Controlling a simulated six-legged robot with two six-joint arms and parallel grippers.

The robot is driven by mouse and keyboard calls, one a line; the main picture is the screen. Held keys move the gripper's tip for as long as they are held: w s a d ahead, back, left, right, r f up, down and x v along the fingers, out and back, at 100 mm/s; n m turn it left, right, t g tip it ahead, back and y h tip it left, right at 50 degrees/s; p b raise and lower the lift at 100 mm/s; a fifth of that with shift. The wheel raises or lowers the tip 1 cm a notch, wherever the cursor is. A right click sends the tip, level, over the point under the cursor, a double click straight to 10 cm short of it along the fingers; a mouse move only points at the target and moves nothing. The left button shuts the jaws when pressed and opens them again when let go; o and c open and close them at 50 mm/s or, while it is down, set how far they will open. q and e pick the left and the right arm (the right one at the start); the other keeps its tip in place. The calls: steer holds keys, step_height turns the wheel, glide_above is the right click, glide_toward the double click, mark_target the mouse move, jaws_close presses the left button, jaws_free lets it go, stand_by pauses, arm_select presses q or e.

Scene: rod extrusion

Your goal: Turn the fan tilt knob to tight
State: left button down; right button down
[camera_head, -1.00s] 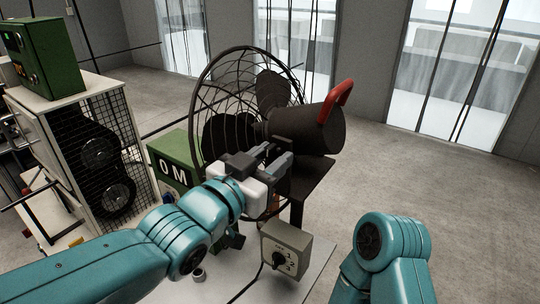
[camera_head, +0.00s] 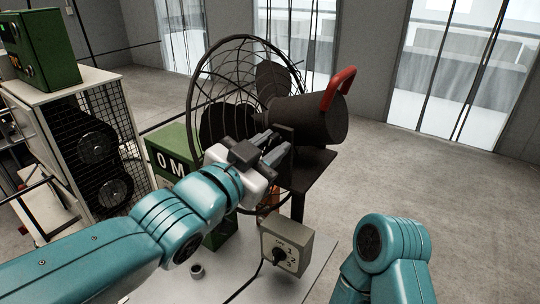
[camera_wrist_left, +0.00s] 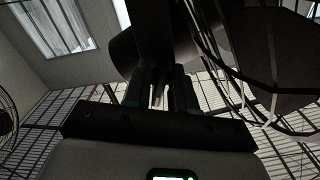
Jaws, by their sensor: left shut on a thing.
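The dark fan has a wire cage (camera_head: 222,62) and a motor housing (camera_head: 318,122) with a red handle (camera_head: 338,88) on top. My left gripper (camera_head: 277,148) reaches in from the left to the mount just below and beside the motor housing. Its jaws are shut on the fan tilt knob, which is mostly hidden between the fingers. In the left wrist view the fingers (camera_wrist_left: 162,92) point at the dark mount, with pale slivers between them. I cannot read the knob's setting. My right arm's elbow shows at the lower right; its gripper is out of view.
A grey control box (camera_head: 286,246) with a numbered dial stands on the white table (camera_head: 235,288) below. A green box (camera_head: 172,158) stands behind my left arm. A mesh-sided cabinet (camera_head: 105,165) is at left. Open floor lies to the right.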

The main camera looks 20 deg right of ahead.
arm_select(q)
steer(key=m+b, duration=0.2)
steer(key=m, duration=0.1)
steer(key=shift+m, duration=0.4)
steer(key=m+b, duration=0.1)
steer(key=m, duration=0.2)
steer(key=shift+m, duration=0.3)
steer(key=m+b, duration=0.1)
steer(key=m, duration=0.3)
steer(key=shift+r, duration=0.1)
steer(key=shift+m+b, duration=0.65)
steer(key=shift+m, duration=1.55)
steer(key=c, duration=1.2)
jaws_free()
steer(key=shift+a, duration=0.2)
